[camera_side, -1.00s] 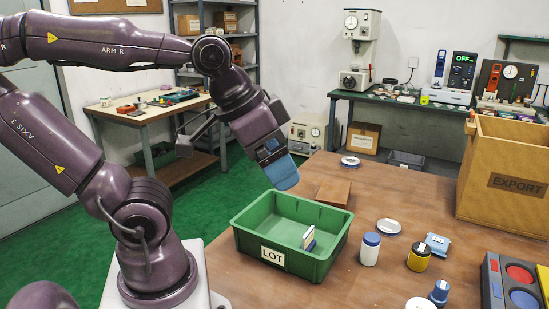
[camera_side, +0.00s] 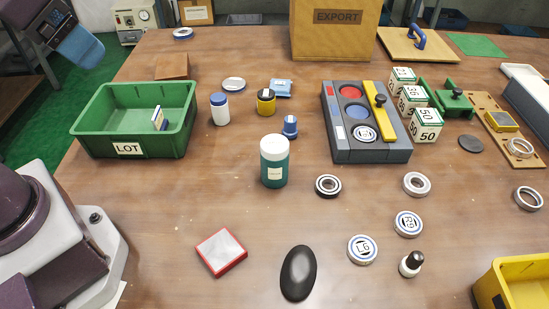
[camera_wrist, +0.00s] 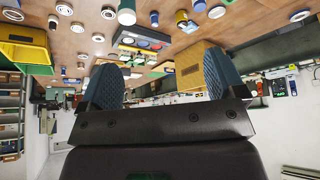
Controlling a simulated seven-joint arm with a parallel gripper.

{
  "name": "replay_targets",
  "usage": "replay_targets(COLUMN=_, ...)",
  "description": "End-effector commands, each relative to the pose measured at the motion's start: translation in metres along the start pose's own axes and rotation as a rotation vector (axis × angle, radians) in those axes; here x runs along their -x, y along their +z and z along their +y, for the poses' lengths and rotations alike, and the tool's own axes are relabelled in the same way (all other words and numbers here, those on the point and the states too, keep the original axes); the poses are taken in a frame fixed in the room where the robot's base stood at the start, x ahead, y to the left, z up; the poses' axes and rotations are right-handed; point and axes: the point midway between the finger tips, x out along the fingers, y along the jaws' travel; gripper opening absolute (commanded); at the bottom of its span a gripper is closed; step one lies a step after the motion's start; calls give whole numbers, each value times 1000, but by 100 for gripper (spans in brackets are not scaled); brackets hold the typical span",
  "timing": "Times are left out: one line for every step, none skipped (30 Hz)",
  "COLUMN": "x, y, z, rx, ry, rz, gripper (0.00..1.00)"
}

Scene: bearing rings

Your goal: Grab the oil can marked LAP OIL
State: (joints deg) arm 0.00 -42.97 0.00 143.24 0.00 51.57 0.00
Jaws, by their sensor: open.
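No lettering reading LAP OIL is legible, so I cannot tell which container is the oil can. A teal can with a white lid (camera_side: 274,168) and a small label stands mid-table. Behind it are a white bottle with a blue cap (camera_side: 220,110), a yellow jar with a dark lid (camera_side: 266,104) and a small blue bottle (camera_side: 290,128). My gripper (camera_side: 82,46) is at the top left, above and behind the green bin, far from these containers. In the wrist view its two blue fingers (camera_wrist: 164,84) are apart with nothing between them.
The green LOT bin (camera_side: 118,149) stands at the left with a small box inside. A grey tray (camera_side: 372,154), several bearing rings, number blocks and a yellow bin (camera_side: 520,290) fill the right. A red-edged plate (camera_side: 221,251) and black oval (camera_side: 298,273) lie in front.

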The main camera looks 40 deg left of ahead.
Motion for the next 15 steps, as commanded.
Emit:
replay_targets(x=0, y=0, z=0, rx=0, ry=0, rz=0, gripper=89)
replay_targets(x=0, y=0, z=0, rx=0, ry=0, rz=0, gripper=89)
replay_targets(x=0, y=0, z=0, rx=0, ry=0, rz=0, gripper=89)
replay_targets(x=0, y=0, z=0, rx=0, ry=0, rz=0, gripper=89)
replay_targets(x=0, y=0, z=0, rx=0, ry=0, rz=0, gripper=89)
replay_targets(x=0, y=0, z=0, rx=0, ry=0, rz=0, gripper=89)
replay_targets(x=0, y=0, z=0, rx=0, ry=0, rz=0, gripper=92)
replay_targets(x=0, y=0, z=0, rx=0, ry=0, rz=0, gripper=92)
replay_targets(x=0, y=0, z=0, rx=0, ry=0, rz=0, gripper=92)
replay_targets(x=0, y=0, z=0, rx=0, ry=0, rz=0, gripper=92)
replay_targets(x=0, y=0, z=0, rx=0, ry=0, rz=0, gripper=92)
replay_targets(x=0, y=0, z=0, rx=0, ry=0, rz=0, gripper=92)
replay_targets(x=0, y=0, z=0, rx=-1, ry=1, rz=0, gripper=92)
replay_targets(x=0, y=0, z=1, rx=-6, ry=3, rz=0, gripper=92)
replay_targets(x=-1, y=0, z=4, rx=-18, ry=9, rz=-4, gripper=92)
